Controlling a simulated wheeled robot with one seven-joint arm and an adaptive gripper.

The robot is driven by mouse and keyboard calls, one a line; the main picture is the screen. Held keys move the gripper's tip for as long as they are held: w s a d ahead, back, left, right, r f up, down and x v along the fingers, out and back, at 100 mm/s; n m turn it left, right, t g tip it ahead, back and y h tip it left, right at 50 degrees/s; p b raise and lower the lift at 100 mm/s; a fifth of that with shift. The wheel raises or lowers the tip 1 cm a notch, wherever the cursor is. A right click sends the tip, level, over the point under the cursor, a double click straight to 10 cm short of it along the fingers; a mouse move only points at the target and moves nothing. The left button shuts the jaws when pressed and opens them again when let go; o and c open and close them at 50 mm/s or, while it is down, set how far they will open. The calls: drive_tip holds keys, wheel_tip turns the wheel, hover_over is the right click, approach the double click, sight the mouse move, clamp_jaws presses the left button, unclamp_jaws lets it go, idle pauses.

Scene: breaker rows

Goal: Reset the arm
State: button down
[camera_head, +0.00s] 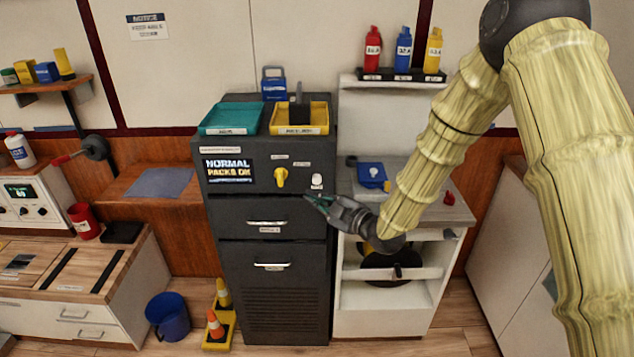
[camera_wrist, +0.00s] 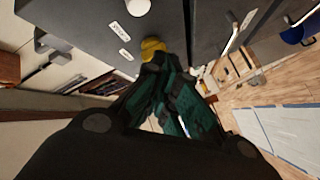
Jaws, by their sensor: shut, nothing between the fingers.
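My arm reaches in from the right in the head view, bent at the elbow. My gripper (camera_head: 318,202) is in front of the right part of the dark cabinet (camera_head: 230,275), below a white knob (camera_head: 317,181) and a yellow knob (camera_head: 281,177). In the wrist view my gripper's green fingers (camera_wrist: 155,75) are together and empty. The yellow knob (camera_wrist: 152,46) shows just beyond the fingertips there, and the white knob (camera_wrist: 138,7) is near the top edge. I cannot tell whether the fingertips touch anything. The cabinet's screen (camera_head: 228,169) reads "NORMAL PACKS OK".
A teal tray (camera_head: 230,118) and a yellow tray (camera_head: 299,130) sit on the cabinet. A white unit (camera_head: 385,322) with an open shelf stands right of it, under my forearm.

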drive_tip(key=s+d+f+m+g+h, duration=0.1)
drive_tip(key=s+d+f+m+h, duration=0.25)
drive_tip(key=s+f, duration=0.4)
drive_tip(key=s+d+f+m+g+h, duration=0.2)
drive_tip(key=s+d+f+m, duration=0.25)
drive_tip(key=f, duration=0.55)
drive_tip(key=s+d+f+m+g+h, duration=0.1)
drive_tip(key=s+d+f+m+h, duration=0.15)
drive_tip(key=s+f, duration=0.5)
drive_tip(key=s+d+f+m+g+h, duration=0.1)
drive_tip(key=s+d+f+m+g, duration=0.1)
drive_tip(key=s, duration=0.8)
drive_tip(key=s+d+f+m+g+h, duration=0.2)
drive_tip(key=s+d+f, duration=0.4)
drive_tip(key=s, duration=0.4)
drive_tip(key=s+d+f+m+g+h, duration=0.1)
drive_tip(key=s+d+f+m+g, duration=0.3)
drive_tip(key=s, duration=0.6)
drive_tip(key=shift+d+m, duration=0.15)
drive_tip(key=shift+m, duration=0.3)
